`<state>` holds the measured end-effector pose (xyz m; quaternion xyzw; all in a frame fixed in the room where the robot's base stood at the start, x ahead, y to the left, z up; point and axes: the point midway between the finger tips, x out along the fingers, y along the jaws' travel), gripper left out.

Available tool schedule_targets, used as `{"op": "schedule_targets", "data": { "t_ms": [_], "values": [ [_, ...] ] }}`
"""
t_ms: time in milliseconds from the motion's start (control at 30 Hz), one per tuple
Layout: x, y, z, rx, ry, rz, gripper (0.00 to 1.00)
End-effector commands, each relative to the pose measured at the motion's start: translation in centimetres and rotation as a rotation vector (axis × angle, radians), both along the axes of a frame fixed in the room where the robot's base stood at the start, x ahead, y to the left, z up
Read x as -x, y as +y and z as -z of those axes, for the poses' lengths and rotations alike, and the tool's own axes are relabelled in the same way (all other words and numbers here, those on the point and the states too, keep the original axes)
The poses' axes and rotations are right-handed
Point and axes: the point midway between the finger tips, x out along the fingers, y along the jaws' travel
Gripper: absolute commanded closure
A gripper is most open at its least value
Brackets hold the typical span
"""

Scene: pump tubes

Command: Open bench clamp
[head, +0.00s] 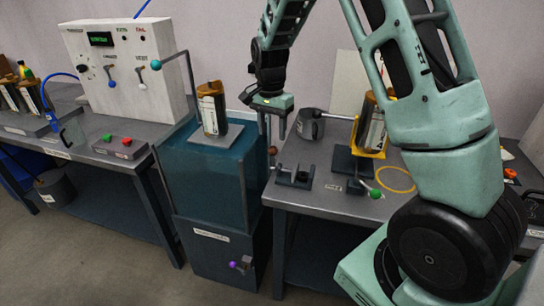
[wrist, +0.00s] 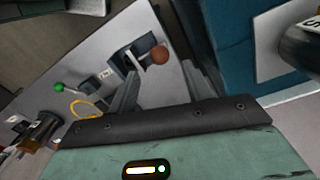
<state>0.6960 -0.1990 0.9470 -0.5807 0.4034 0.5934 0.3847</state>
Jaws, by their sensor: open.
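A dark clamp-like fixture (head: 296,178) sits on the near left corner of the right-hand bench, and I take it to be the bench clamp. A brown ball knob (head: 272,150) shows beside it. In the wrist view the fixture (wrist: 140,48) has a lever ending in the brown ball (wrist: 158,55). My gripper (head: 273,128) points down above the knob, with its jaws open and empty. In the wrist view the ball appears between and just beyond the fingertips (wrist: 158,72). I cannot tell whether they touch it.
On the same bench (head: 330,208) are a grey mug (head: 310,124), a yellow holder (head: 369,152) with a canister, a green-knobbed lever (head: 375,194) and a yellow ring (head: 395,179). A blue tank (head: 208,180) bearing another canister (head: 211,108) stands close on the left.

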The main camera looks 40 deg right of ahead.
Motion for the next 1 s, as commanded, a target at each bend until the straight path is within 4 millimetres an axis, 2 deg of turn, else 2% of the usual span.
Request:
{"op": "schedule_targets", "data": {
  "t_ms": [200, 433, 633, 933, 1000],
  "values": [
    [0.3, -0.1, 4.7, -0.001, 0.004, 0.001, 0.5],
    [0.3, -0.1, 8.3, 0.0, 0.002, -0.001, 0.5],
    [0.3, -0.1, 9.7, 0.0, 0.0, 0.0, 0.5],
    [0.3, -0.1, 9.8, 0.001, -0.001, -0.001, 0.5],
    [0.3, -0.1, 9.8, 0.001, -0.001, -0.001, 0.7]
  ]
}}
